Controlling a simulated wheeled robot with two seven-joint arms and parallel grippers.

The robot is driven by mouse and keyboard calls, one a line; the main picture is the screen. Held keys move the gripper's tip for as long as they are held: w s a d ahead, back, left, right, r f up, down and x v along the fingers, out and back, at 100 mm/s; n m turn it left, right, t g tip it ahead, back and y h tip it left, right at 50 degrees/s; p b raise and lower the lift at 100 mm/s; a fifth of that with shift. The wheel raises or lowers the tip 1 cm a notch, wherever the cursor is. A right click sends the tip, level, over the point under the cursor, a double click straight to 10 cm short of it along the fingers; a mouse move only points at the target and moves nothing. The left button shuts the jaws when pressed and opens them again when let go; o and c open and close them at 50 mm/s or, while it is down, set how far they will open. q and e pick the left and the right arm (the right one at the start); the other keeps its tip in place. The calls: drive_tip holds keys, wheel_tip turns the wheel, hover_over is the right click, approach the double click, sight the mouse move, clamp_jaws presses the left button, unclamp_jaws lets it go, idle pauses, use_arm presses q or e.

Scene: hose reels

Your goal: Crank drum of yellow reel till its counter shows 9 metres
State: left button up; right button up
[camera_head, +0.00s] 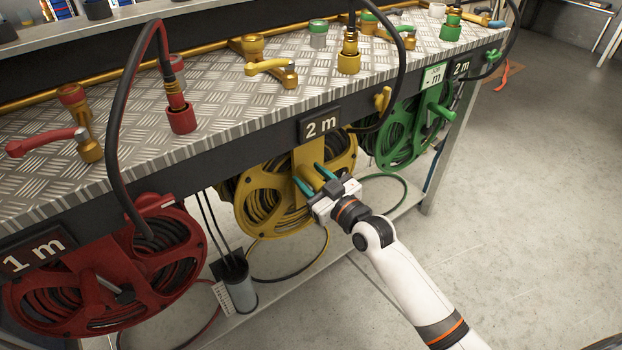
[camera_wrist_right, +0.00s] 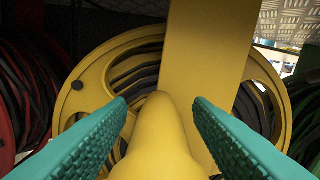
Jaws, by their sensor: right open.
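The yellow reel (camera_head: 270,205) hangs under the metal bench in the middle of the head view, with dark hose wound on its drum. Its counter (camera_head: 320,126) above it reads 2 m. My right gripper (camera_head: 311,181) is open in front of the reel. In the right wrist view, the yellow reel (camera_wrist_right: 110,65) fills the middle. A rounded yellow handle (camera_wrist_right: 158,130) lies between the two green fingers of my right gripper (camera_wrist_right: 160,120), with a gap visible on either side. My left gripper is not in view.
A red reel (camera_head: 110,275) with a 1 m counter (camera_head: 36,251) stands at the left. A green reel (camera_head: 405,125) hangs to the right. A grey canister (camera_head: 238,285) stands between the red and yellow reels. Open floor (camera_head: 530,200) lies at the right.

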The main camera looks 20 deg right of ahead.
drive_tip(key=shift+w+a, duration=0.1)
drive_tip(key=shift+w, duration=0.1)
drive_tip(key=shift+c, duration=0.2)
clamp_jaws()
